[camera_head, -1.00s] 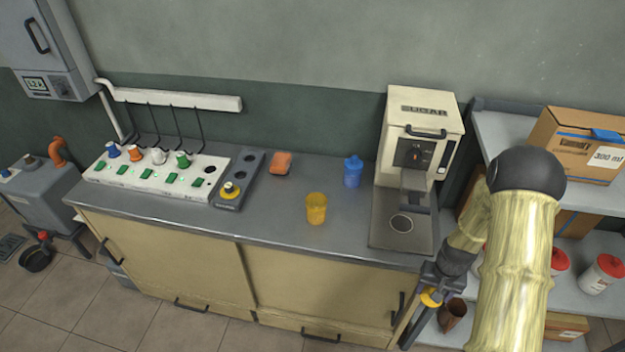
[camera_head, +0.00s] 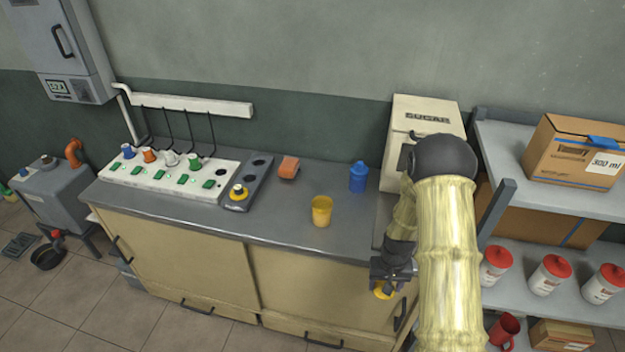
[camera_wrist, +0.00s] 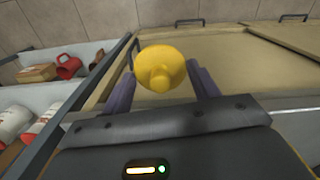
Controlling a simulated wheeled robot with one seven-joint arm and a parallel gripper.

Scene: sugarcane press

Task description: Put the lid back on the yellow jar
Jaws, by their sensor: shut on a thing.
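The yellow jar (camera_head: 321,211) stands upright and open-topped on the grey counter, left of the sugar machine. My gripper (camera_head: 384,290) is shut on the yellow lid (camera_head: 383,293), in front of the cabinet and below the counter's front edge, to the right of the jar. In the wrist view the lid (camera_wrist: 161,70) sits between my two purple fingers, its round knob facing the camera. The jar does not show in the wrist view.
A blue lidded jar (camera_head: 358,177) stands behind the yellow one, and an orange object (camera_head: 289,167) lies further left. The sugar machine (camera_head: 425,120) is partly hidden by my arm. Shelves (camera_head: 545,190) with boxes and red-lidded containers stand at the right.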

